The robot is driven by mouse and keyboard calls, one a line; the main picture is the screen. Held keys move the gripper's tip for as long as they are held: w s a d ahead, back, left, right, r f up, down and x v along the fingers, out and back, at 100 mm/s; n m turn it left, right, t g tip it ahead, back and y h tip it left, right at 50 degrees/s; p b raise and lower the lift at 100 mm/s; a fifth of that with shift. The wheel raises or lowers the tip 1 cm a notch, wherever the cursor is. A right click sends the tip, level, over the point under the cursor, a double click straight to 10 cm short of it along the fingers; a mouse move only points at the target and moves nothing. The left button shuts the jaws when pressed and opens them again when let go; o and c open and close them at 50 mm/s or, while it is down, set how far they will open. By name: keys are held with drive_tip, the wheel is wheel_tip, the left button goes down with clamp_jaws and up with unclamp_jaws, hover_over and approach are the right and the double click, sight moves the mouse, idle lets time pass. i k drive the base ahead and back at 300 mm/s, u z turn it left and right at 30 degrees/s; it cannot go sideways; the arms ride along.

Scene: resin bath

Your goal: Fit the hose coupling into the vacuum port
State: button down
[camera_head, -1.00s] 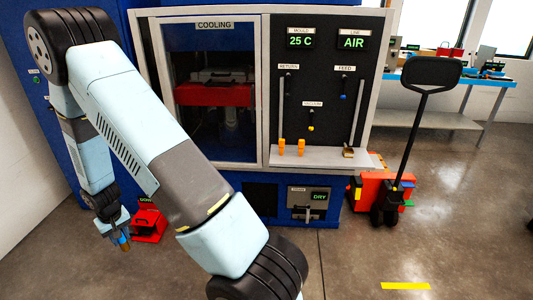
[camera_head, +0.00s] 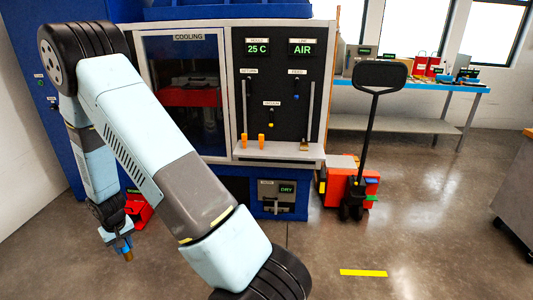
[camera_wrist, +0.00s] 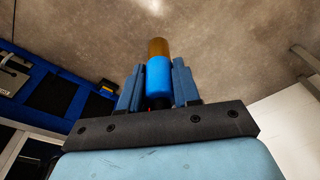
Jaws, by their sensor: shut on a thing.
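My gripper (camera_head: 120,247) hangs low at the left in the head view, well apart from the machine's panel. In the wrist view my gripper (camera_wrist: 158,70) is shut on a hose coupling, with a finger on each side. The hose coupling (camera_wrist: 158,76) has a blue body and a brownish-gold end pointing away from the gripper. It also shows as a small blue and orange piece in the head view (camera_head: 127,255). The vacuum port (camera_head: 271,124) is a small dark fitting with a yellow tip under a label on the black panel. Its opening is too small to make out.
Two orange pieces (camera_head: 261,141) stand on the panel's grey shelf (camera_head: 279,155). An orange pallet truck (camera_head: 342,180) with a tall black handle stands right of the machine. A red object (camera_head: 138,208) lies on the floor beside the gripper.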

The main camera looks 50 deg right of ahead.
sight(292, 138)
drive_tip(key=u, duration=1.85)
drive_tip(key=i, duration=0.15)
drive_tip(key=z, duration=3.4)
